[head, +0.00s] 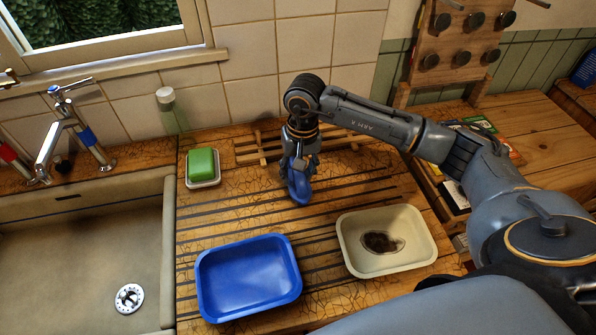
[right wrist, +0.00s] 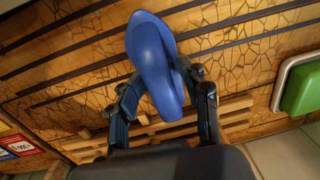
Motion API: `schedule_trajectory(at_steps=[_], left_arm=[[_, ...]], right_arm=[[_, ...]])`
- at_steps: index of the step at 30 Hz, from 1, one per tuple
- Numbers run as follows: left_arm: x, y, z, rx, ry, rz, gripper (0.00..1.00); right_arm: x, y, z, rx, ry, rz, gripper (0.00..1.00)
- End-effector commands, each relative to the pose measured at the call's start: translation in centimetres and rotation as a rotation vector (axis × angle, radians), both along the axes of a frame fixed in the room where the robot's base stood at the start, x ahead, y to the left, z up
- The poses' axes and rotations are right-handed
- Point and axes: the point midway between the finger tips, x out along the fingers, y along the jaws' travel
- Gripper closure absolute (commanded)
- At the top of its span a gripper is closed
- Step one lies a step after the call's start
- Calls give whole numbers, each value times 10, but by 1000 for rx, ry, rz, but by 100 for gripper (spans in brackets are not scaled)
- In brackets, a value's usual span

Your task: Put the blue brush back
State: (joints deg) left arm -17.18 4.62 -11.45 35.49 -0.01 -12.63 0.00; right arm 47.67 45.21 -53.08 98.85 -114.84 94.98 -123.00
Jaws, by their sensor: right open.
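The blue brush (head: 299,189) is at the right gripper (head: 299,165), over the ribbed wooden drainboard, in front of a low wooden rack (head: 247,149). In the right wrist view, the brush (right wrist: 152,55) shows as a smooth blue oval between and beyond the two fingers of the right gripper (right wrist: 165,88). The fingers are open, one on each side of it. I cannot tell whether they touch it, or whether the brush rests on the wood. My left gripper is out of view.
A blue tray (head: 203,283) and a cream tray (head: 349,250) with a dark stain stand at the front. A green sponge (head: 202,163) sits on a white dish (head: 205,184) beside the rack. The sink (head: 90,245) is at left. A pegboard (head: 458,45) stands at back right.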

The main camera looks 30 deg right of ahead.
Motion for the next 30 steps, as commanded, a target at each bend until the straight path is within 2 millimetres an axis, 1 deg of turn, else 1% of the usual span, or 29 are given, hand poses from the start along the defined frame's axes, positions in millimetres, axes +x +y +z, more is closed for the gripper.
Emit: schedule_trajectory(at_steps=[1,2,5,12,15,18,23,30], left_arm=[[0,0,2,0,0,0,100],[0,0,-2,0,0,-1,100],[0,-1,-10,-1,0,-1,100],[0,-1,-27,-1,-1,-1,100],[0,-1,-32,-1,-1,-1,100],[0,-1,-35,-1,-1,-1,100],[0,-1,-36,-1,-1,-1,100],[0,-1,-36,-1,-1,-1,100]], right_arm=[[0,0,4,0,-1,0,55],[1,-1,7,0,-3,0,55],[2,-2,24,0,-6,0,55],[1,-5,77,0,-7,1,55],[1,-6,95,1,-5,0,55],[1,-7,109,0,-3,0,55],[0,-8,120,0,0,0,55],[0,-8,122,0,1,0,55]])
